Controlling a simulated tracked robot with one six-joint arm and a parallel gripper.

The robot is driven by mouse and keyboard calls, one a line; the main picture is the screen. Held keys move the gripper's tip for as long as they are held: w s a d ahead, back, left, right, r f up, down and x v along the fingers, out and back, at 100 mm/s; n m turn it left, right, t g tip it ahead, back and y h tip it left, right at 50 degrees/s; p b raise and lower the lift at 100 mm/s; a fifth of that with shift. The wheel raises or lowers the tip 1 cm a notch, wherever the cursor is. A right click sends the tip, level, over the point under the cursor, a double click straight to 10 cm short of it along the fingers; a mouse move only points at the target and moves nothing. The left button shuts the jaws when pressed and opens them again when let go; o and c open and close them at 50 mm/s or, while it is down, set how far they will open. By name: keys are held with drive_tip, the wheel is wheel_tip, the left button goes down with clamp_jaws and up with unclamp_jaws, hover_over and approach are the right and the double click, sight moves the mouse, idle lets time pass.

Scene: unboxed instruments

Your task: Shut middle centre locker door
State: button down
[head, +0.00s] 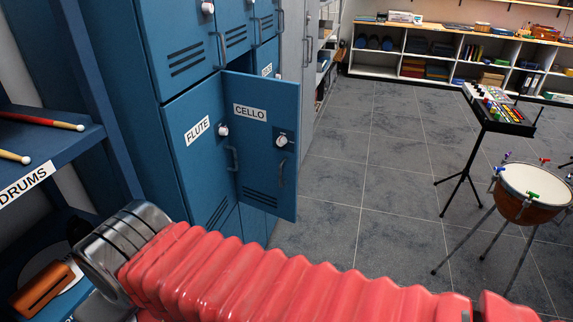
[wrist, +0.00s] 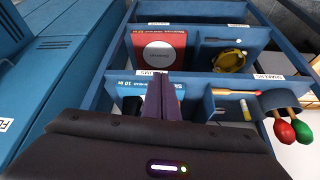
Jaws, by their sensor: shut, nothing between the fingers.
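The middle centre locker door, labelled CELLO (head: 265,150), stands open in the head view. It is a blue door swung out from the locker bank, with a white knob, a dark handle and vent slots low down. The locker's inside is mostly hidden behind it. The FLUTE door (head: 200,150), to its left, is shut. My gripper (wrist: 162,85) shows in the wrist view with its dark fingers together and nothing held. It points towards a blue shelf unit, away from the CELLO door. The gripper's fingers cannot be made out in the head view.
A blue shelf (head: 40,140) with drumsticks stands at left. The wrist view shows compartments with a red box (wrist: 160,52) and red and green maracas (wrist: 284,131). Grey floor (head: 340,230) is clear right of the door. A drum (head: 536,190) and a stand (head: 497,110) are farther right.

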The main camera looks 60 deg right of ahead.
drive_tip(key=w+d+f+m+t+h, duration=0.1)
drive_tip(key=w+d+f+m, duration=0.3)
drive_tip(key=w, duration=0.4)
drive_tip(key=w+d+f+m+t, duration=0.1)
drive_tip(key=w+d+f+m, duration=0.1)
drive_tip(key=w+d+f, duration=0.35)
drive_tip(key=w+d+f+m+h, duration=0.1)
drive_tip(key=d+f+m+h, duration=0.2)
drive_tip(key=d, duration=0.6)
drive_tip(key=w+d+f+m+h, duration=0.25)
drive_tip(key=d+f, duration=0.35)
drive_tip(key=d, duration=0.3)
drive_tip(key=s+d+m+g+h, duration=0.35)
drive_tip(key=s+d, duration=0.25)
drive_tip(key=d, duration=0.5)
drive_tip(key=s+d+r+m+g+h, duration=0.3)
drive_tip(key=s+d+r+g+h, duration=0.1)
drive_tip(key=s+d+r+h, duration=0.3)
drive_tip(key=s+r+h, duration=0.1)
drive_tip(key=s+r, duration=0.1)
drive_tip(key=s, duration=0.1)
drive_tip(key=shift+r+g, duration=0.15)
drive_tip(key=shift+g, duration=0.2)
